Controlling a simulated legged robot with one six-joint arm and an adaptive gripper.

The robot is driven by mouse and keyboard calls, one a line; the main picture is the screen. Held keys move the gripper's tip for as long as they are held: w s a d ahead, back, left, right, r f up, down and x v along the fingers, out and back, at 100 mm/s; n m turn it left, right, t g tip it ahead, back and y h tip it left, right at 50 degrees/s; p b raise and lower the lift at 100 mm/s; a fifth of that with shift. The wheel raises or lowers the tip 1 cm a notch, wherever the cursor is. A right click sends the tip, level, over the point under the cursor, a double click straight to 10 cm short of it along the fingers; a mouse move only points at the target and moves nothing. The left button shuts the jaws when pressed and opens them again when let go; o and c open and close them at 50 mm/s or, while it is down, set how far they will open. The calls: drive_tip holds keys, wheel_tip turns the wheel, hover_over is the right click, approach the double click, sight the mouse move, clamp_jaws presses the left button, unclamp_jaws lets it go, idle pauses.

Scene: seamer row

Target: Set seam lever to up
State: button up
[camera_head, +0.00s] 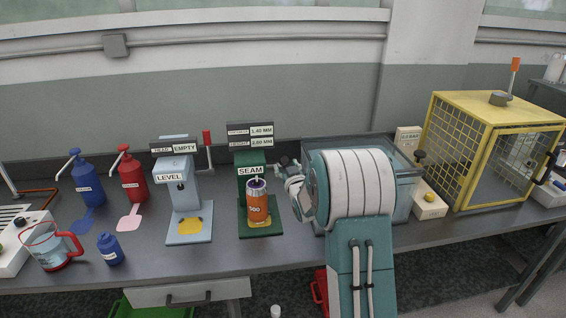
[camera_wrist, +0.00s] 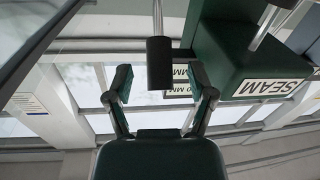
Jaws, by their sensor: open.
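The green SEAM station (camera_head: 252,172) stands on the bench with an orange can (camera_head: 259,212) on its base. The seam lever's black grip (camera_wrist: 160,63) hangs on a thin rod in the wrist view, beside the green SEAM head (camera_wrist: 225,55). My gripper (camera_head: 287,172) is just right of the station in the head view, close to the lever, which is small and partly hidden there. In the wrist view my gripper (camera_wrist: 162,88) is open and empty, with the lever grip between and just beyond the two fingertips. No contact is clear.
The light blue LEVEL station (camera_head: 180,185) with a red handle stands left of the SEAM station. Behind my arm is a clear box (camera_head: 402,205). A yellow mesh cage (camera_head: 465,150) is at right. Blue and red pump bottles (camera_head: 132,180) stand at left.

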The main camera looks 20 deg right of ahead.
drive_tip(key=shift+w+d, duration=0.15)
drive_tip(key=shift+w, duration=0.65)
drive_tip(key=shift+w+d, duration=0.1)
drive_tip(key=shift+w, duration=0.65)
drive_tip(key=shift+c, duration=0.4)
clamp_jaws()
drive_tip(key=shift+r, duration=0.1)
drive_tip(key=shift+w+r+g, duration=0.5)
drive_tip(key=shift+g, duration=0.2)
drive_tip(key=shift+w+d+r+g+y, duration=0.35)
drive_tip(key=shift+w+g, duration=0.25)
drive_tip(key=shift+g, duration=0.2)
